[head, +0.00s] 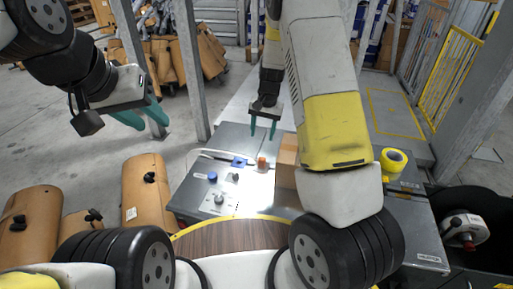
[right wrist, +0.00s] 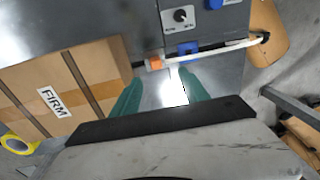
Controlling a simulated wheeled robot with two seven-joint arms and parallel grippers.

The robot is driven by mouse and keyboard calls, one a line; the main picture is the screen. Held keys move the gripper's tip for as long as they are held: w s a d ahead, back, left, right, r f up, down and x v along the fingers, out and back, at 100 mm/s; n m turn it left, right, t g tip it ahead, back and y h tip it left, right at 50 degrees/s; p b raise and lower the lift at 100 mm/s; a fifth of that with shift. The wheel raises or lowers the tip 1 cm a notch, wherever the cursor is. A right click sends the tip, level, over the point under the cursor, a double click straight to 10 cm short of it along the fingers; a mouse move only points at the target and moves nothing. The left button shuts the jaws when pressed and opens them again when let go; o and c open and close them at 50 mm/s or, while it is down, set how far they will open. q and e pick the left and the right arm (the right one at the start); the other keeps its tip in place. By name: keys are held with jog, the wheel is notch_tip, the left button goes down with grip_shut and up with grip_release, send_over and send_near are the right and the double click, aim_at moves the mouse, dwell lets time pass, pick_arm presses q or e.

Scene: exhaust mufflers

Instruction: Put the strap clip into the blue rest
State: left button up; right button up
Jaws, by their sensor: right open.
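A small orange piece (head: 262,162), which may be the strap clip, sits on the grey worktop; it also shows in the right wrist view (right wrist: 155,64). A blue piece, likely the blue rest (head: 239,162), stands just left of it and also shows in the right wrist view (right wrist: 188,47). A thin white bar or strap (right wrist: 225,49) runs from beside the orange piece past the blue one. My right gripper (head: 262,131) is open and empty above the worktop, its fingers pointing towards the orange piece. My left gripper (head: 145,118) is open and empty, far to the left.
A cardboard box (head: 286,158) marked FIRM (right wrist: 53,101) stands right of the orange piece. A yellow tape roll (head: 393,160) lies farther right. A panel with a blue knob (head: 212,177) and dial (right wrist: 180,16) is near. Brown mufflers (head: 145,190) stand left.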

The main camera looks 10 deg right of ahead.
jog(key=h, duration=0.1)
send_over(262, 158)
jog(key=shift+g, duration=0.3)
jog(key=f, duration=0.9)
jog(key=shift+s, duration=0.2)
jog(key=shift+f, duration=0.15)
jog(key=shift+f, duration=1.2)
jog(key=shift+w+f, duration=0.15)
jog(key=shift+f, duration=2.5)
jog(key=shift+c, duration=0.4)
grip_shut()
